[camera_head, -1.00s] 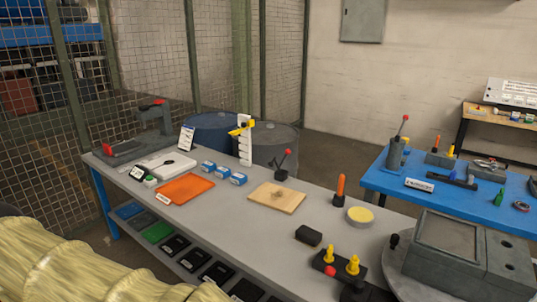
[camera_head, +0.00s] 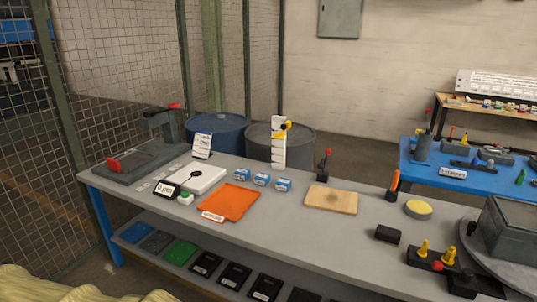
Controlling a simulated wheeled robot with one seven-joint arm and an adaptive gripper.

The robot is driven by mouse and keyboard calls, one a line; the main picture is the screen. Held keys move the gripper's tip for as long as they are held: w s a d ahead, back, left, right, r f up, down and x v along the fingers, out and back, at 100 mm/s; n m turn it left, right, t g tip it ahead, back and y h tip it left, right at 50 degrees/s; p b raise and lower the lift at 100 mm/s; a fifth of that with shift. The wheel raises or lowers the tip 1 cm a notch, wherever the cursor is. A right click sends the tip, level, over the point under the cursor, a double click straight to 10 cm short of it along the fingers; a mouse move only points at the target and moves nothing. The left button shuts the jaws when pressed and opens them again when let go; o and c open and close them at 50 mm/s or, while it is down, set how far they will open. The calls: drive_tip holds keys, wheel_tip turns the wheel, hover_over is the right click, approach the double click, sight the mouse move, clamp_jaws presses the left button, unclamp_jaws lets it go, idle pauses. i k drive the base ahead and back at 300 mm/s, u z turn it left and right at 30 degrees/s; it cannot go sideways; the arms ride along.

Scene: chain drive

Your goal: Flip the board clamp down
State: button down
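Which part is the board clamp is not certain from this view. A grey fixture (camera_head: 143,160) stands at the far left end of the grey workbench (camera_head: 300,235). My gripper is not in view. A cream ribbed sleeve, apparently part of my arm, shows at the lower left corner.
An orange tray (camera_head: 228,202), blue boxes (camera_head: 262,180) and a white slab (camera_head: 193,178) lie on the bench. Yellow-pegged parts (camera_head: 437,253) and a turntable (camera_head: 497,256) are at right. Bare bench runs along the front.

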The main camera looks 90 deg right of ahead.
sight(321, 166)
drive_tip(key=i, duration=0.15)
drive_tip(key=z, duration=3.3)
